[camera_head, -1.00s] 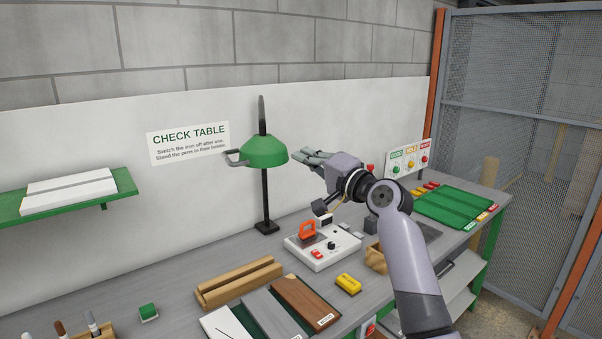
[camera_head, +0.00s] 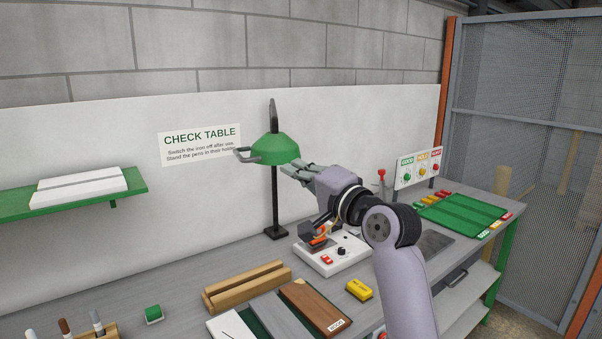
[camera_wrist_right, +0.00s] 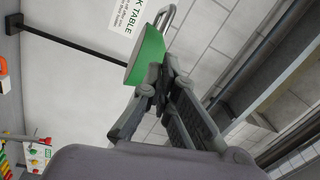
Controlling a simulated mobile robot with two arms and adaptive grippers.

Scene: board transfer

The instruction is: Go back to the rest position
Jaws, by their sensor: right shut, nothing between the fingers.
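My right gripper (camera_head: 287,170) is held up in the air over the check table, in front of the green lamp (camera_head: 275,150). Its fingers are shut with nothing between them. In the right wrist view the closed fingertips (camera_wrist_right: 160,83) overlap the green lamp shade (camera_wrist_right: 150,55); I cannot tell how far apart they are in depth. My right arm comes in from the lower right and hides part of the table and the white control box (camera_head: 335,257). My left gripper is not in view.
The grey table (camera_head: 200,287) carries a wooden holder (camera_head: 245,287), sample boards (camera_head: 315,306), a yellow block (camera_head: 359,289), a green block (camera_head: 153,314), pens (camera_head: 66,328) and a green tray (camera_head: 463,216). A shelf (camera_head: 135,185) is on the left wall. A mesh fence (camera_head: 520,120) stands right.

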